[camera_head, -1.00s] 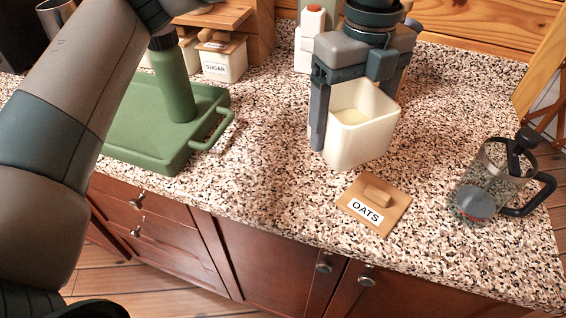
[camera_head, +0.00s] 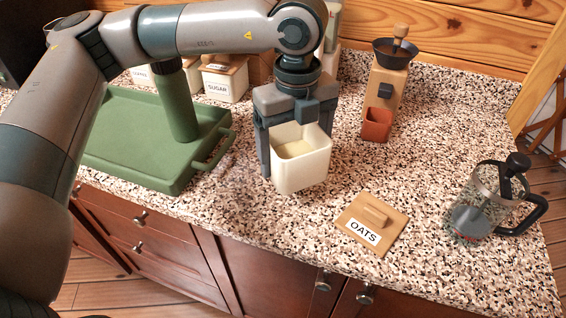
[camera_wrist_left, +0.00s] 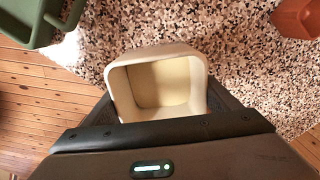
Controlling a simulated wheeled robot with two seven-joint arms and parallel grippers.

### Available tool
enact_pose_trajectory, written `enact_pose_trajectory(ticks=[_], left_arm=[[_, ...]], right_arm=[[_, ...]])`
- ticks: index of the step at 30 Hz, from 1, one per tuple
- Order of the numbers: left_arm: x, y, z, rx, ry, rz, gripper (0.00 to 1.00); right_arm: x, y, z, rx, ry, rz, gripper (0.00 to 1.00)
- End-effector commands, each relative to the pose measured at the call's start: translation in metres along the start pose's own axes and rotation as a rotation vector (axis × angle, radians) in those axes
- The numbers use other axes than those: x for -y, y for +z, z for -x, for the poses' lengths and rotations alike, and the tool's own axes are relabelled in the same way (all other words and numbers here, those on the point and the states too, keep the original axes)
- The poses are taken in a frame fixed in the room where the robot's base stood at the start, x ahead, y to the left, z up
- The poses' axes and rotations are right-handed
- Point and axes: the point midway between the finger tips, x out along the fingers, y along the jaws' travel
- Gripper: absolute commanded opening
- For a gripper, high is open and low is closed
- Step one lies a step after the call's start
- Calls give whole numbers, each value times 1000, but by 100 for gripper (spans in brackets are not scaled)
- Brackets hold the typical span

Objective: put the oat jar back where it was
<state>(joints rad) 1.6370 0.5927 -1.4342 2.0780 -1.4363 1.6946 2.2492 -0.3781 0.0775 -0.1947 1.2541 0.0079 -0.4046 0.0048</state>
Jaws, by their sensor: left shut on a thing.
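The oat jar (camera_head: 303,170) is a cream, square, open-topped container with pale contents low inside. It is upright, at or just above the counter; I cannot tell if it touches. It also shows in the left wrist view (camera_wrist_left: 122,92), between the fingers. My left gripper (camera_head: 293,140) is shut on the jar from above, one finger outside its left side. The wooden lid (camera_head: 384,217) labelled OATS lies flat on the counter, in front and to the right of the jar. My right gripper is not in view.
A green tray (camera_head: 140,168) with a green bottle (camera_head: 176,105) stands left. Behind it are a SUGAR jar (camera_head: 225,80) and another lidded jar (camera_head: 143,75). A wooden grinder (camera_head: 384,90) with a terracotta cup (camera_head: 376,125) stands back right, a French press (camera_head: 480,205) far right.

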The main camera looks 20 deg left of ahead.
Motion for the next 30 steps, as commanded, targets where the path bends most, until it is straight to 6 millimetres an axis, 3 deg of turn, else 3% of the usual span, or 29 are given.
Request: enact_pose_trajectory(ticks=[6,20,30], left_arm=[[-13,17,-12,1,-1,1,41],[-14,18,-16,0,-1,0,41],[-14,19,-50,-1,-1,1,41]], right_arm=[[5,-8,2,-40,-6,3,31],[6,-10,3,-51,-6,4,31],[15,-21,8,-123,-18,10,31]])
